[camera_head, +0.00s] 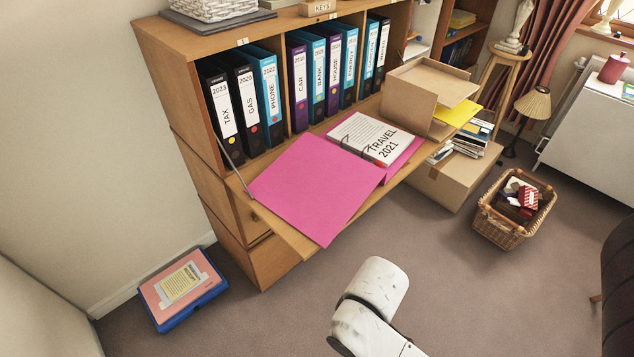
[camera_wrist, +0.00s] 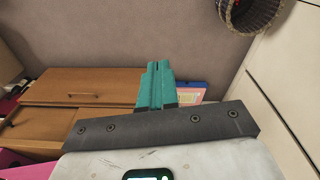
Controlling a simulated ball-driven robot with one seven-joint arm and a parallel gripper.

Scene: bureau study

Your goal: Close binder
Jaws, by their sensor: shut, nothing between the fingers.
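The pink binder (camera_head: 318,188) lies open on the fold-down desk flap (camera_head: 283,228). Its pink cover is spread out flat to the left and overhangs the flap's front edge. Its paper stack, marked TRAVEL 2021 (camera_head: 368,138), lies on the right half, with rings at the stack's left side. A pink edge, likely the binder (camera_wrist: 25,168), shows at the lower left of the wrist view. My gripper (camera_wrist: 157,68) has teal fingers, shut and empty, apart from the binder. In the head view my white arm is in front of the desk, and the gripper itself is not visible.
Upright labelled binders (camera_head: 268,92) fill the shelf behind. A cardboard organizer (camera_head: 410,92) stands right of the papers. A cardboard box (camera_head: 450,180) and a wicker basket (camera_head: 508,222) are on the floor at right. A blue and pink box (camera_head: 181,290) lies at left. Carpet in front is clear.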

